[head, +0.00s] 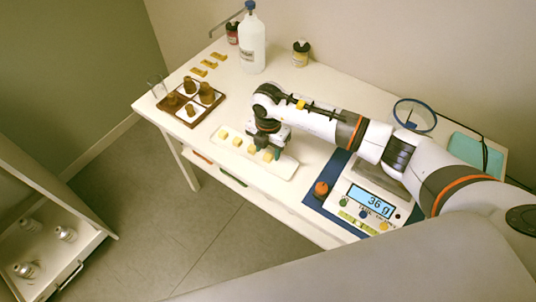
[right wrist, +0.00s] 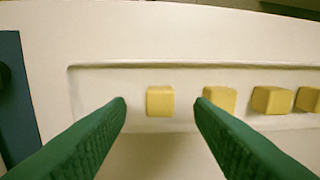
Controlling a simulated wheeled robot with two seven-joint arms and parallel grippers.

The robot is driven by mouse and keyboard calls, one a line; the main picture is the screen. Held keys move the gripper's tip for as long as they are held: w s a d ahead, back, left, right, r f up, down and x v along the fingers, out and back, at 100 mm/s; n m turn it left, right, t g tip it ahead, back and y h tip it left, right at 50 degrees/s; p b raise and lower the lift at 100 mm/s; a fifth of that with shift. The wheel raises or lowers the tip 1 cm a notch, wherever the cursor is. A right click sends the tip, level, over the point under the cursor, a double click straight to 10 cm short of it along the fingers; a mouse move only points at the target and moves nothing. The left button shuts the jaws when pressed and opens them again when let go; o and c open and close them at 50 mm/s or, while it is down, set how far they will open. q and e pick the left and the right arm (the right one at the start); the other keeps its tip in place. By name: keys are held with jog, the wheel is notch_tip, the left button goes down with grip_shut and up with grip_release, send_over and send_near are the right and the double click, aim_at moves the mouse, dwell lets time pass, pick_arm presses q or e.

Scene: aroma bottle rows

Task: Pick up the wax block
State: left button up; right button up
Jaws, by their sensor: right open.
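Several pale yellow wax blocks stand in a row in a shallow white tray (head: 285,169) on the table. In the right wrist view, one wax block (right wrist: 160,101) sits between the two green fingers of my right gripper (right wrist: 160,104), with a gap on each side. Another block (right wrist: 220,100) is just beyond the right fingertip, and more blocks (right wrist: 271,100) lie further right. In the head view my right gripper (head: 268,150) is over the right end of the tray, partly hiding the blocks there; a block (head: 237,142) shows to its left. My left gripper is not seen.
A brown rack (head: 176,101) with brown bottles, yellow bars (head: 209,64), a large white bottle (head: 252,45) and jars (head: 301,54) stand further back.

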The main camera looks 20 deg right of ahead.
aim_at(268, 157)
jog(key=shift+f, duration=1.1)
grip_shut()
